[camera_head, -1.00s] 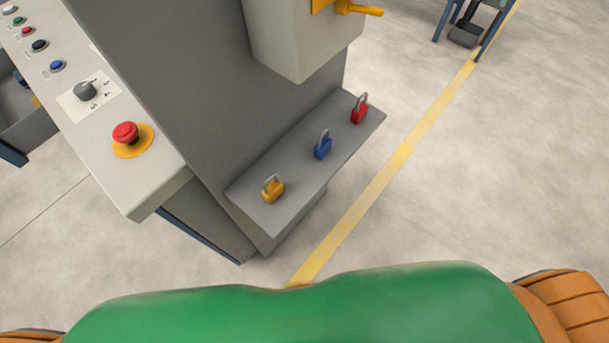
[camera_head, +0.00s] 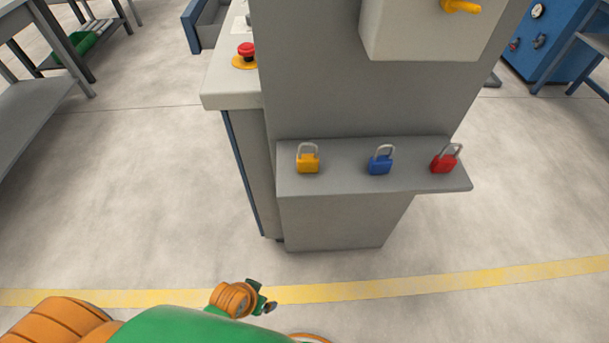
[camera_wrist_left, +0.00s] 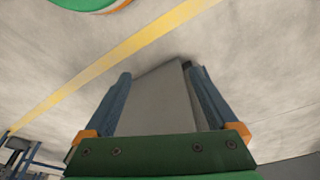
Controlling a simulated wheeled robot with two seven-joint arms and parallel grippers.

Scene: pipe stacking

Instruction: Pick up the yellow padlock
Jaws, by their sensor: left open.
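The yellow padlock (camera_head: 308,162) stands upright on a grey ledge (camera_head: 340,182), near its left end, with its silver shackle up. My left gripper (camera_head: 268,297) is small and low in the head view, in front of the ledge and apart from the padlock. In the left wrist view the left gripper (camera_wrist_left: 158,74) is open and empty, with a grey panel showing beyond its fingers. No padlock shows in that view. My right gripper is not in view.
A blue padlock (camera_head: 380,161) and a red padlock (camera_head: 445,160) stand on the same ledge to the right. A grey box (camera_head: 430,30) with a yellow handle hangs above. A control desk (camera_head: 232,88) with a red button is at the left. The floor in front is clear.

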